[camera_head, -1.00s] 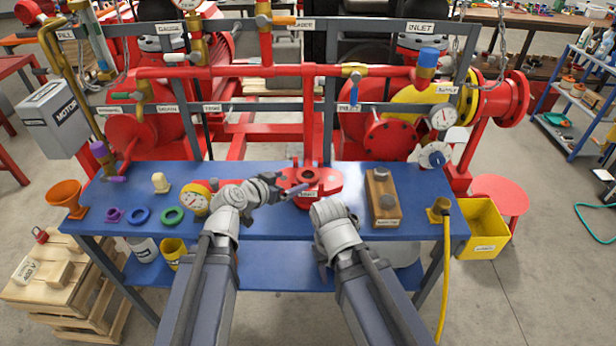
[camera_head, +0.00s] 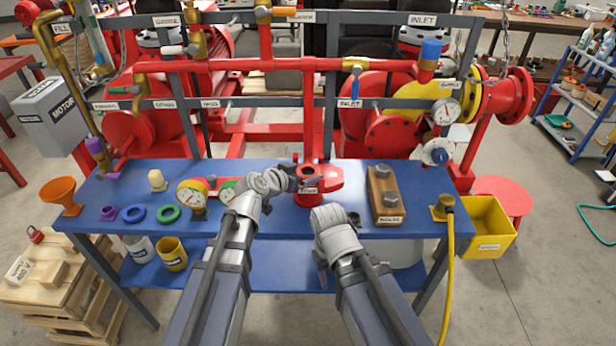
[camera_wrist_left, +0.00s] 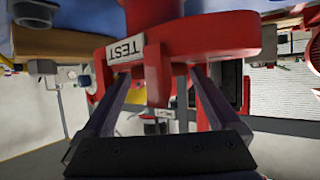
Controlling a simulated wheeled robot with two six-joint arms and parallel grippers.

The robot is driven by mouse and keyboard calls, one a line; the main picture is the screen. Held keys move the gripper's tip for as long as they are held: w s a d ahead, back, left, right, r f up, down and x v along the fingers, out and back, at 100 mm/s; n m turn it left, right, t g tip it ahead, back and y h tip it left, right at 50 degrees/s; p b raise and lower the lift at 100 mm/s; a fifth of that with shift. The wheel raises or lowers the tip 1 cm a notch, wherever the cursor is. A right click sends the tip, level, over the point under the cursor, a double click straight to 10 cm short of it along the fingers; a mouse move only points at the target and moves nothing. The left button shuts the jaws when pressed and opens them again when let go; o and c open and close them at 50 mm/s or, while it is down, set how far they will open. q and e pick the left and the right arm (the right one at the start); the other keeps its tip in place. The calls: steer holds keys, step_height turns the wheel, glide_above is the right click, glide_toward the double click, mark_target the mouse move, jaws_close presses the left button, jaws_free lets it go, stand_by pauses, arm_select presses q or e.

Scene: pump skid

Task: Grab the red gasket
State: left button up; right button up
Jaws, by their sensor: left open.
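No separate red gasket can be told apart for sure from the red test fixture (camera_head: 322,186), which stands on the blue bench with a round opening on top. My left gripper (camera_head: 299,182) is at the left side of this fixture. In the left wrist view the open left gripper (camera_wrist_left: 155,82) has its two fingers on either side of a red upright tab (camera_wrist_left: 157,75), below the white TEST label. I cannot tell whether the fingers touch the tab, or whether it belongs to the gasket. My right arm is folded at the bench's front edge, its gripper hidden.
Purple (camera_head: 108,212), blue (camera_head: 132,214) and green (camera_head: 168,213) rings lie at the bench's left, near a gauge (camera_head: 192,195). A wooden bolt block (camera_head: 384,196) stands right of the fixture. Red pipework (camera_head: 260,66) runs behind the bench (camera_head: 285,222).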

mark_target(303, 175)
arm_select(q)
steer(key=c, duration=1)
steer(key=shift+r, duration=0.1)
step_height(303, 175, up, 10)
steer(key=p, duration=1)
